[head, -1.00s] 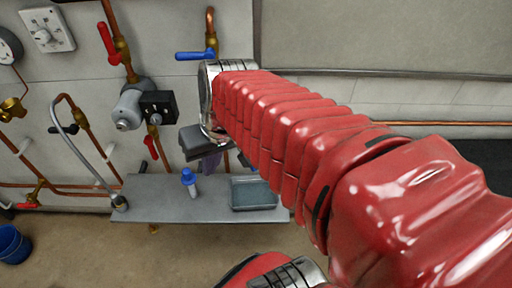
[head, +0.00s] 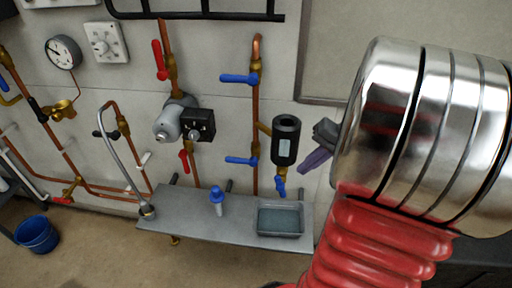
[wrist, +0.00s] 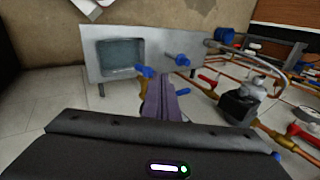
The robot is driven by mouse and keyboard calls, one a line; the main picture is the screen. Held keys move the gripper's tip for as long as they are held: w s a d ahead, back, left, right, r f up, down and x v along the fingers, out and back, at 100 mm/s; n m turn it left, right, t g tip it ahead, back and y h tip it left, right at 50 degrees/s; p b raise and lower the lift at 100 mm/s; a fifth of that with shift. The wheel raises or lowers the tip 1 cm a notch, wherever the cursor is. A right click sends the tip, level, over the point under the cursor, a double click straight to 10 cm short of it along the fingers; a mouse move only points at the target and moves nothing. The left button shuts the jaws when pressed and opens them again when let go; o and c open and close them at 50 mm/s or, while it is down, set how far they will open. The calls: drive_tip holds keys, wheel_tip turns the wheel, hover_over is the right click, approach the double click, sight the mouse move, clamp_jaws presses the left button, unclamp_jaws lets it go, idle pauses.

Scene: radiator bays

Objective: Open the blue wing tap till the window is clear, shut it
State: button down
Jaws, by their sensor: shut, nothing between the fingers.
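The blue wing tap (head: 281,186) hangs under a black pot (head: 287,128) on the wall, on a short brass fitting. The pot has a pale grey-blue window (head: 284,145); its contents are too small to read. In the wrist view the blue wing tap (wrist: 145,71) shows just beyond and left of the fingertips. My gripper (head: 305,180) is right of the pot and tap, with its purple fingers together and empty, pointing down-left. It appears apart from the tap. The fingers also show in the wrist view (wrist: 162,88), where the pot is not visible.
Two blue lever taps (head: 240,79) sit on the copper pipe left of the pot.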

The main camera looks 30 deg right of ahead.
drive_tip(key=s+d+f+m+t, duration=0.1)
drive_tip(key=s+d, duration=0.1)
drive_tip(key=d, duration=0.4)
drive_tip(key=shift+s+d+f+m+t, duration=0.15)
drive_tip(key=shift+s+f+m+t, duration=0.15)
drive_tip(key=shift+f+m, duration=0.1)
approach(282, 182)
wheel_tip(282, 182, down, 3)
drive_tip(key=shift+w+a+f, duration=0.3)
drive_tip(key=shift+w+f, duration=0.05)
drive_tip(key=shift+w, duration=0.15)
drive_tip(key=shift+w+a+f, duration=0.35)
drive_tip(key=shift+w, duration=0.2)
drive_tip(key=shift+w+a+f, duration=0.15)
drive_tip(key=shift+w+a, duration=0.15)
drive_tip(key=shift+w, duration=0.1)
drive_tip(key=shift+d, duration=0.1)
